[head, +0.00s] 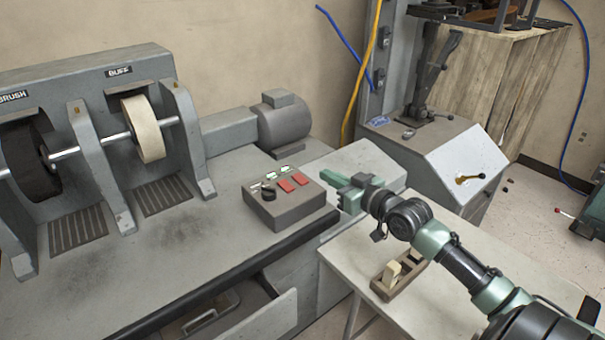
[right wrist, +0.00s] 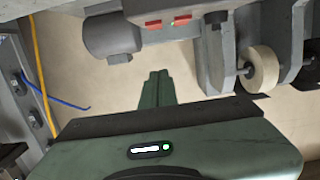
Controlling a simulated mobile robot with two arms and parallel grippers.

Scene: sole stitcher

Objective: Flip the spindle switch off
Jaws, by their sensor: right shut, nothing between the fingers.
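A grey control box (head: 290,210) sits on the machine bench, with a black knob (head: 268,192) and two red rocker switches (head: 293,182) on its top. The small labels beside them are too small to read, so I cannot tell which control is the spindle switch. My right gripper (head: 330,178) is shut and empty, just right of the box and apart from the red switches. In the right wrist view, the shut fingers (right wrist: 157,82) point toward the bench and the red switches (right wrist: 167,21) show at the top edge. My left gripper is not in view.
A brush wheel (head: 28,165) and a white buff wheel (head: 145,128) stand at left, with a motor (head: 284,122) behind the box. A side table (head: 345,255) holds a wooden holder (head: 398,275) under my right arm. A grey machine (head: 440,165) stands at back right.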

